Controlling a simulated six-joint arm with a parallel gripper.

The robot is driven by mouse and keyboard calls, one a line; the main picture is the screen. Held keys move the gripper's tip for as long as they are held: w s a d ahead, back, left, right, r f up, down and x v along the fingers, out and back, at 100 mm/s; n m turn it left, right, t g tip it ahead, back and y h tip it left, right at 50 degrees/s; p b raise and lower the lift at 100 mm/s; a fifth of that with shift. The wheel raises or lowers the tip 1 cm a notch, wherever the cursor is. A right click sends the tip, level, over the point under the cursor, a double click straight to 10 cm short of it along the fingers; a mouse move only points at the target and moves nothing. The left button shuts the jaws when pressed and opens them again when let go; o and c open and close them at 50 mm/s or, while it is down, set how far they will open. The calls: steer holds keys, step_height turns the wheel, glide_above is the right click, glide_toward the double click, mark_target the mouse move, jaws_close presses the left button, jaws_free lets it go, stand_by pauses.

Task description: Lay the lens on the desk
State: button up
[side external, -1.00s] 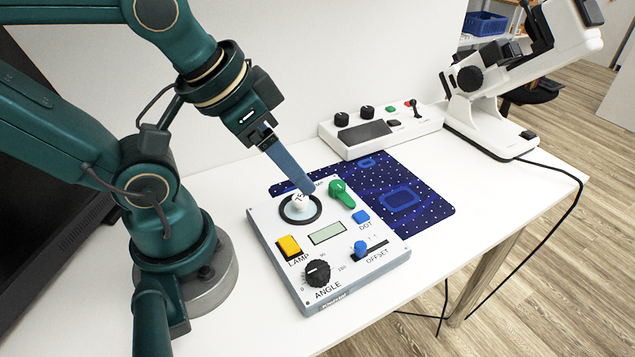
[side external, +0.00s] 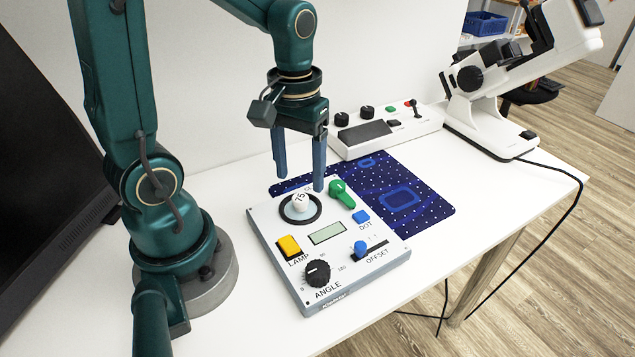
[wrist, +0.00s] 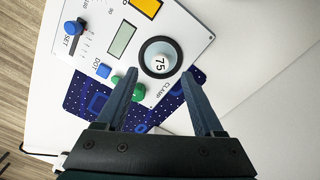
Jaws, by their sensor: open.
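The lens (side external: 301,206), a small round white piece marked 75, sits upright in a black ring on the white control panel (side external: 282,263). It also shows in the wrist view (wrist: 160,65). My gripper (side external: 300,183) is open and empty, pointing down. Its two blue fingers are apart, just above and behind the lens in the side view. In the wrist view my gripper (wrist: 160,76) has its fingertips to either side of the lens, and I see no contact. A green clamp lever (side external: 342,194) stands close to the right fingertip. The white desk (side external: 225,190) lies under everything.
The panel carries a yellow LAMP button (side external: 289,246), a black ANGLE knob (side external: 317,272) and a blue OFFSET slider (side external: 361,249). A dark blue dotted mat (side external: 425,205) lies behind. A white control box (side external: 425,122) and a white instrument (side external: 490,130) stand farther back.

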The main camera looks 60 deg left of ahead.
mark_target(301, 197)
steer(key=shift+f, duration=2.35)
jaws_close()
